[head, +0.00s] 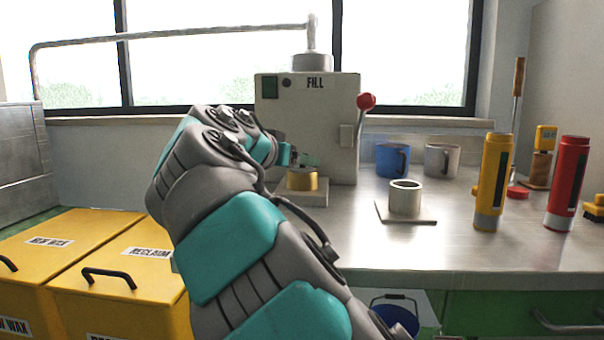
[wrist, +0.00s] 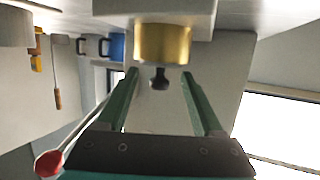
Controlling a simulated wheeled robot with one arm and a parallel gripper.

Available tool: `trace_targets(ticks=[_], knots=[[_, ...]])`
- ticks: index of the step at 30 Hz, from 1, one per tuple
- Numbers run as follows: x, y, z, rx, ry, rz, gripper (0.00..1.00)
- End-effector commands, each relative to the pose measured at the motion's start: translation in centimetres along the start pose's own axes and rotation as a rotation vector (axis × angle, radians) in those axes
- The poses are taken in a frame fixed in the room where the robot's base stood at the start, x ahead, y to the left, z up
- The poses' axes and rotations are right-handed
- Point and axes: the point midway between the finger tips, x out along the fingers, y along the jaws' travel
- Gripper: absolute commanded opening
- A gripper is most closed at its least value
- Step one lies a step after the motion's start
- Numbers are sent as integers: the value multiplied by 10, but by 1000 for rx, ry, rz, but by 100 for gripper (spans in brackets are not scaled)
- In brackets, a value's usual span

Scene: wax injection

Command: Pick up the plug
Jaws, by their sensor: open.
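A brass cylinder (head: 302,181) sits on a pale ledge at the foot of the FILL machine. In the wrist view, which is turned upside down, a small dark knob (wrist: 160,78) stands out of the brass cylinder (wrist: 162,42). The knob looks like the plug's handle; I cannot tell whether it and the brass are one piece. My gripper (wrist: 159,76) is open, with its two green fingertips on either side of the knob and a gap showing on each side. In the head view my gripper (head: 306,160) is just above the brass cylinder, mostly hidden by my arm.
The FILL machine (head: 335,125) stands right behind, with a red-balled lever (head: 366,101) on its right. Yellow wax bins (head: 60,245) are at left.

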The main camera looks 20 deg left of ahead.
Motion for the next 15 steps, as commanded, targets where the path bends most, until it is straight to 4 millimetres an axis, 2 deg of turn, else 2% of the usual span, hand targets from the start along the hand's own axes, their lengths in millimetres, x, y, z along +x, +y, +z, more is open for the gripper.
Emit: trace_targets(ticks=[4, 11, 15], knots=[[22, 0, 2, -1, -5, 2, 68], [25, 0, 1, 0, -2, 2, 68], [25, 0, 1, 0, -2, 2, 56]])
